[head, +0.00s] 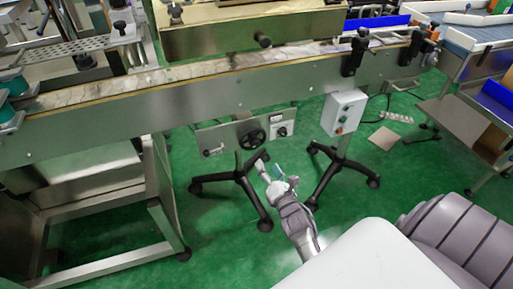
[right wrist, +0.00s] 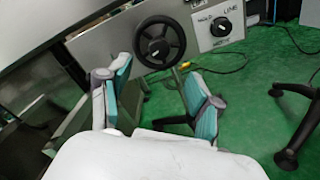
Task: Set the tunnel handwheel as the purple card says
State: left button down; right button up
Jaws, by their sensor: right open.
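The black handwheel (head: 252,140) sits on a grey panel below the conveyor. It also shows near the top middle of the right wrist view (right wrist: 160,43), with a round rim and central hub. My right gripper (head: 270,170) is below and slightly right of the wheel in the head view. Its teal-padded fingers are spread apart and empty in the right wrist view (right wrist: 158,88), below the wheel and not touching it. No purple card is visible that I can make out. My left gripper is not in view.
A selector knob plate (right wrist: 220,27) with HOLD and LINE lettering is right of the wheel. Black stand legs (head: 240,178) spread over the green floor near my gripper.

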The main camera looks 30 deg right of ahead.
aim_at(256, 145)
jog(key=b+x, duration=0.1)
jog(key=x, duration=0.8)
jog(key=shift+w+f, duration=0.1)
jog(key=shift+w, duration=0.35)
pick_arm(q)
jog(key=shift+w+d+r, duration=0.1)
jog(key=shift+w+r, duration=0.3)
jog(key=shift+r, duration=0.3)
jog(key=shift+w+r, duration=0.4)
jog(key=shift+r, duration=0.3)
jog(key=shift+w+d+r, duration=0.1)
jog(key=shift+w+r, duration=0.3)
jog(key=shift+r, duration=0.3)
pick_arm(e)
jog(key=shift+w+d, duration=0.1)
jog(key=shift+w, duration=0.45)
jog(key=c, duration=1.2)
jog(key=shift+o, duration=0.3)
jog(key=shift+m, duration=0.3)
